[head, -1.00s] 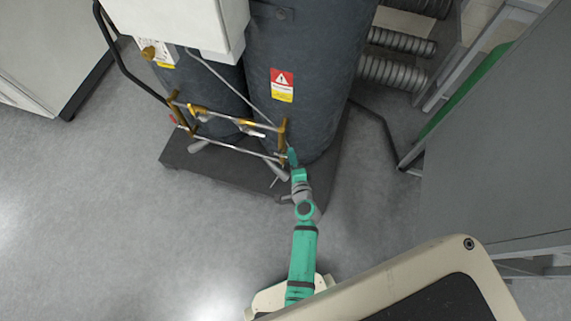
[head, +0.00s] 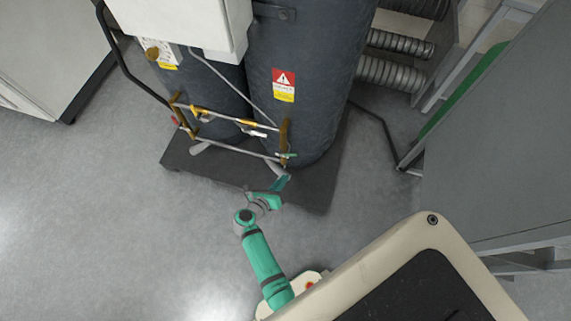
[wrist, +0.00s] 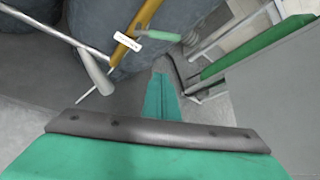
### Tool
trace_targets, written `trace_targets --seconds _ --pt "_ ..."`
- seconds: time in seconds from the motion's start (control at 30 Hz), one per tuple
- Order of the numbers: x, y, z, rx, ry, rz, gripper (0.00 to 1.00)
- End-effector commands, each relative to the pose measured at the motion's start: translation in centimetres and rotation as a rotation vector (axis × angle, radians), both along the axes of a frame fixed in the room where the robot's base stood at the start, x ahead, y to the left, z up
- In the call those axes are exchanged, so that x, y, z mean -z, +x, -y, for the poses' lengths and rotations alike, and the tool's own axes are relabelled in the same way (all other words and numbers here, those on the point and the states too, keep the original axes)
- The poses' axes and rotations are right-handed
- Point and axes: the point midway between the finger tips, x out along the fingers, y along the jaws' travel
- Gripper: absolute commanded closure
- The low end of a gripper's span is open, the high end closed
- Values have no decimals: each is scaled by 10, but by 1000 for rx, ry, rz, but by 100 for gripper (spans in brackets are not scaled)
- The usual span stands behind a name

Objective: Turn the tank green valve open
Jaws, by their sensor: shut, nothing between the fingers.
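The tank green valve (head: 288,155) is a small green lever on the brass vertical pipe at the right front of the dark tanks. In the wrist view its green handle (wrist: 165,37) sticks out to the right of the brass pipe, beside a small white tag (wrist: 127,41). My gripper (head: 283,182) is below the valve in the head view, apart from it, over the front of the dark base. It is shut and empty. Its teal fingers (wrist: 161,98) show together in the wrist view, below the handle.
Two dark tanks (head: 305,110) stand on a dark base plate (head: 310,190). A silver pipe (head: 235,149) and a yellow-handled pipe (head: 215,113) run across their front. A grey cone-shaped part (wrist: 95,72) sits left of my fingers. A grey panel (head: 500,150) stands right. Floor at left is clear.

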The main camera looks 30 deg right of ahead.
Motion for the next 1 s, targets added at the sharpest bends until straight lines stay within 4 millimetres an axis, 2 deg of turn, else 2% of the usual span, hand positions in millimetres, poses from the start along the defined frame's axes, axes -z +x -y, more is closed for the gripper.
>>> trace_targets --seconds 0.4,0.67,1.0 --pt "27 22 54 3 -3 0 100" --pt "41 35 79 0 -2 0 100" --pt "14 52 74 -4 -3 1 100"
